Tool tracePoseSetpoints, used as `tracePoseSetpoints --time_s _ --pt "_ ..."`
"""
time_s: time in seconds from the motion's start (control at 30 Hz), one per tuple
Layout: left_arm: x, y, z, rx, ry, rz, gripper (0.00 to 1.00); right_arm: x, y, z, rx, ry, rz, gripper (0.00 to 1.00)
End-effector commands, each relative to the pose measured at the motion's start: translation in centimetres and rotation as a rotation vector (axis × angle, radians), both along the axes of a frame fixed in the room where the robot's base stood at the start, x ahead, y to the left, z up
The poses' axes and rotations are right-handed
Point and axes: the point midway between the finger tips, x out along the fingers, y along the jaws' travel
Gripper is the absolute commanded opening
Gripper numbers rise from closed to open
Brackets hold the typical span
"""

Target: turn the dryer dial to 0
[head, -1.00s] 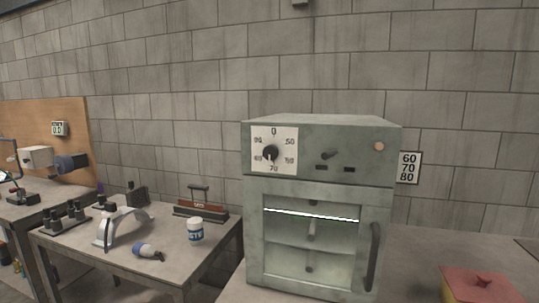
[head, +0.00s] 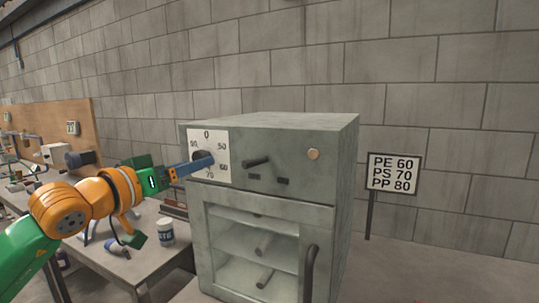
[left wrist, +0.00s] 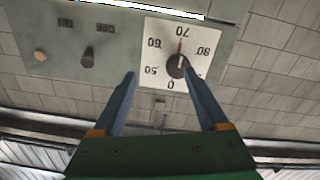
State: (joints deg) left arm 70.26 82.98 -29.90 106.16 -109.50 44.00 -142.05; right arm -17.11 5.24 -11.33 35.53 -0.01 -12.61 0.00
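The dryer (head: 270,205) is a grey-green cabinet with a black dial (head: 199,155) on a white numbered plate at its upper left. In the left wrist view the dial (left wrist: 176,66) appears upside down, and a red mark on it points to about 70; the 0 is on the opposite side. My left gripper (head: 210,161) reaches in from the left, its blue fingers in front of the dial plate and partly hiding it. In the left wrist view its fingers (left wrist: 159,72) are apart with nothing gripped, and the dial shows near the right fingertip. My right gripper is not in view.
A black lever (head: 256,162) and an orange round button (head: 313,154) sit right of the dial. The dryer door has a dark handle (head: 309,270). A sign (head: 393,173) reads PE 60, PS 70, PP 80. A cluttered bench with a white jar (head: 166,231) stands left.

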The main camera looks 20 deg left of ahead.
Motion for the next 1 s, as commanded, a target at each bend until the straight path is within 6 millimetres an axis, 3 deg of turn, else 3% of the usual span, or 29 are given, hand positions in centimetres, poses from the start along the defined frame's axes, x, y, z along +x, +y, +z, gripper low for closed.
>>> tracePoseSetpoints --time_s 0.13,0.4,0.67,0.93,0.97,1.0 --pt "1.8 0.0 1.0 0.046 -0.011 0.014 0.76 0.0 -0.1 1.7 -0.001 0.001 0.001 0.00" --pt "6.3 -0.2 0.7 0.042 -0.011 0.014 0.76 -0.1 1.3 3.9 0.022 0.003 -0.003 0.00" --pt "6.7 -0.2 0.3 0.041 -0.012 0.014 0.76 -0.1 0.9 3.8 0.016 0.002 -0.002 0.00" --pt "6.7 -0.2 0.3 0.040 -0.011 0.015 0.06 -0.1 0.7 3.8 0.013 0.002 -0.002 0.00" --pt "6.7 -0.2 0.3 0.040 -0.011 0.015 0.00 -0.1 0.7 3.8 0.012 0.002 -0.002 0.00" --pt "6.7 -0.2 0.3 0.040 -0.011 0.015 0.00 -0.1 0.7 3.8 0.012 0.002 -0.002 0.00"
